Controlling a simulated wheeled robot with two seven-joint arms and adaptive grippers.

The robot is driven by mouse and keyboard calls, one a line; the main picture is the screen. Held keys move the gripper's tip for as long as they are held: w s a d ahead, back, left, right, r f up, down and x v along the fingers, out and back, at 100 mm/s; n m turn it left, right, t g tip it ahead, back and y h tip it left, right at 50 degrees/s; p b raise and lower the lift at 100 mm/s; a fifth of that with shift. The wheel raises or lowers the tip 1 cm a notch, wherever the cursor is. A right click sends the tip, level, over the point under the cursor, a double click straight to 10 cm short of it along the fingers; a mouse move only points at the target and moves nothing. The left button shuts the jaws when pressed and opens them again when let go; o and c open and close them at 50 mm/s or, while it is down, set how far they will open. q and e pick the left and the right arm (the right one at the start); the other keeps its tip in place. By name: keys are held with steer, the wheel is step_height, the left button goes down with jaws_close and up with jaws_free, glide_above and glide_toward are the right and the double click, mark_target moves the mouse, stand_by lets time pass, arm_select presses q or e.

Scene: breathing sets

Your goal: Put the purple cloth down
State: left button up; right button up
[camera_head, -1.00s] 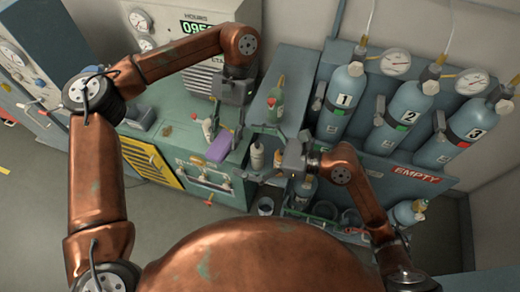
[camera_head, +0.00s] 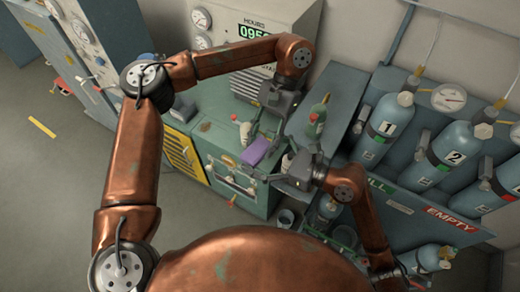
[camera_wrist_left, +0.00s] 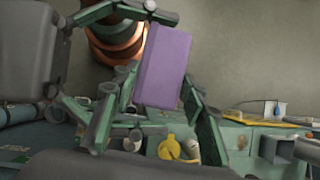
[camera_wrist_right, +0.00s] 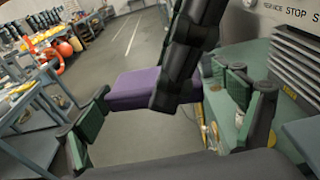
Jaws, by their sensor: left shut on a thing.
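The purple cloth (camera_head: 256,151) is a flat, block-like piece in front of the green cabinet's top. My left gripper (camera_head: 264,135) comes down from above and is shut on it. The cloth also shows in the left wrist view (camera_wrist_left: 163,66), among gripper fingers. My right gripper (camera_head: 262,172) is just below and right of the cloth in the head view. In the right wrist view its fingers (camera_wrist_right: 165,105) are spread, with the cloth (camera_wrist_right: 132,90) showing between them. A dark part of my left gripper hides the cloth's right side there. I cannot tell whether the right fingers touch it.
The green cabinet (camera_head: 213,131) bears a pale bottle (camera_head: 245,130). A green bottle (camera_head: 316,122) stands on the grey surface to the right. Numbered cylinders (camera_head: 380,130) line the right wall. Open floor (camera_head: 50,190) lies at the left.

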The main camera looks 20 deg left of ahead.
steer(key=shift+w, duration=0.1)
steer(key=c, duration=0.8)
arm_select(q)
steer(key=o, duration=1.2)
arm_select(e)
steer(key=shift+c, duration=0.7)
